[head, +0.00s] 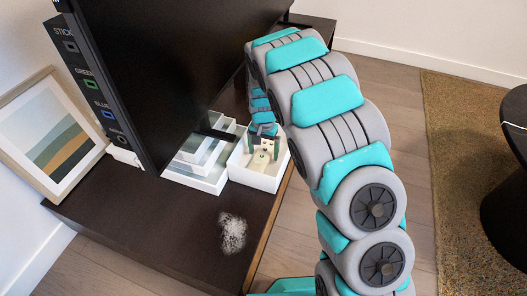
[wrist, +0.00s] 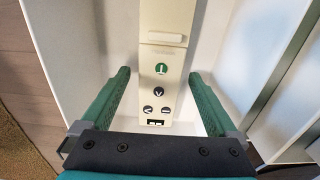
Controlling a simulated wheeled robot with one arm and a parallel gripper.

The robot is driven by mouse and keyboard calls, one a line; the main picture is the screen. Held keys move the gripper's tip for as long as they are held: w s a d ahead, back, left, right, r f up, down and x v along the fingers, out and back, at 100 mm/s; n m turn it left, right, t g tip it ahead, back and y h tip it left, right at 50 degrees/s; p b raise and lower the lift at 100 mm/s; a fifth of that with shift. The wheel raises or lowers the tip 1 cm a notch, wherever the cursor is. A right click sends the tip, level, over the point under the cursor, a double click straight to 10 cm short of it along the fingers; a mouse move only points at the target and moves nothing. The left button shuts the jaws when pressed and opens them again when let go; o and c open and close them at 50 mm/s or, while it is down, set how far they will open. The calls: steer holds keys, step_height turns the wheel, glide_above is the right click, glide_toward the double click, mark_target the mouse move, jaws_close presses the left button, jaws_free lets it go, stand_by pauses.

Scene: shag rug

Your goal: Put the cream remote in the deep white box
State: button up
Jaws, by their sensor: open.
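The cream remote (wrist: 163,62) is inside the deep white box (head: 255,179), with its buttons facing my wrist camera. It also shows in the head view (head: 261,157), partly hidden by my gripper. My gripper (wrist: 159,76) reaches down into the box, and its two green fingers stand apart, one on each side of the remote. A gap shows between each finger and the remote. White box walls (wrist: 70,45) rise around them in the wrist view. I cannot tell whether the remote's hidden end rests on the box floor.
A white stepped tray (head: 195,178) stands directly left of the box. A large black screen (head: 165,70) rises behind it, and a framed picture (head: 48,140) leans at the left. A pale fuzzy patch (head: 232,233) lies on the dark cabinet top (head: 150,225). A round dark table (head: 515,115) is right.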

mark_target(264, 153)
step_height(264, 153, up, 12)
steer(key=p, duration=0.1)
steer(key=s+d+r, duration=0.5)
steer(key=s+r, duration=0.1)
steer(key=s, duration=0.2)
steer(key=s+d+r+n, duration=0.1)
steer(key=s+d, duration=0.1)
steer(key=s, duration=0.8)
steer(key=s+d+r+n+g, duration=0.1)
steer(key=s+d+n, duration=0.1)
steer(key=s, duration=0.9)
steer(key=s+d+r+n, duration=0.1)
steer(key=s+d+r, duration=0.1)
steer(key=s, duration=0.9)
steer(key=shift+s+d+g, duration=0.15)
steer(key=shift+d+g, duration=0.25)
steer(key=shift+d, duration=0.15)
